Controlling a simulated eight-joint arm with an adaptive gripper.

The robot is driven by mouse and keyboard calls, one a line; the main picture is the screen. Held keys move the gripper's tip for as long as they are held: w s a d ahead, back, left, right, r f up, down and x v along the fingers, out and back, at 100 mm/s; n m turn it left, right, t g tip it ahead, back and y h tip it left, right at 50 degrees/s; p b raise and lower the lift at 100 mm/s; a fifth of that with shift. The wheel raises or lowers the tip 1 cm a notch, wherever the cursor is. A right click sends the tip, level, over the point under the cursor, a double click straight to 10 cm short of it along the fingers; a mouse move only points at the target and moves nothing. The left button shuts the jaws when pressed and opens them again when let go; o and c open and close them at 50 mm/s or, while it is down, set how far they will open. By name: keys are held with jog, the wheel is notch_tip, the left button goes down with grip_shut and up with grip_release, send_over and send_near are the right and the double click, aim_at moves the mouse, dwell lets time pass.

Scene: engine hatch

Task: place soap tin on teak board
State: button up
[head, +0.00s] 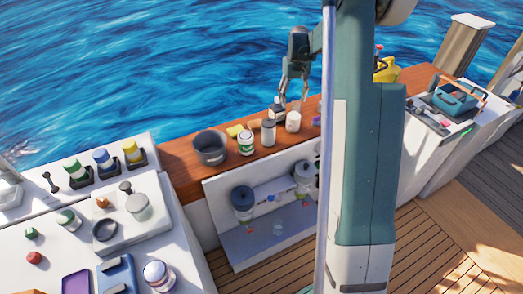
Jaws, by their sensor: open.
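I cannot tell for sure which item is the soap tin. A white and green can (246,143), a white jar with a grey top (268,132) and a small dark item with a pale label (277,113) stand on a brown wooden surface (180,163), which may be the teak board. My gripper (292,98) points down with its fingers apart, above the wood near the dark item and a white cup (293,121). I see nothing held between the fingers. My column hides part of the wood to the right.
A dark grey pot (210,147) and a yellow sponge (235,130) are also on the wood. The white counter (30,240) at left holds several jars and a blue tray (117,275). Water lies beyond.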

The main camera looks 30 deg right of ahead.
jog(key=s+a+r+n+t, duration=0.1)
jog(key=s+a+r+t, duration=0.1)
jog(key=s+a+r, duration=0.75)
jog(key=s+a+r+t, duration=0.1)
jog(key=s+a+r, duration=0.6)
jog(key=a+r, duration=0.5)
jog(key=s+a+f+t, duration=0.2)
jog(key=s+a, duration=0.6)
jog(key=s, duration=0.4)
jog(key=s+a+f+t, duration=0.2)
jog(key=s+a, duration=0.7)
jog(key=s, duration=0.3)
jog(key=shift+a+f+n, duration=0.2)
jog(key=shift+n, duration=0.2)
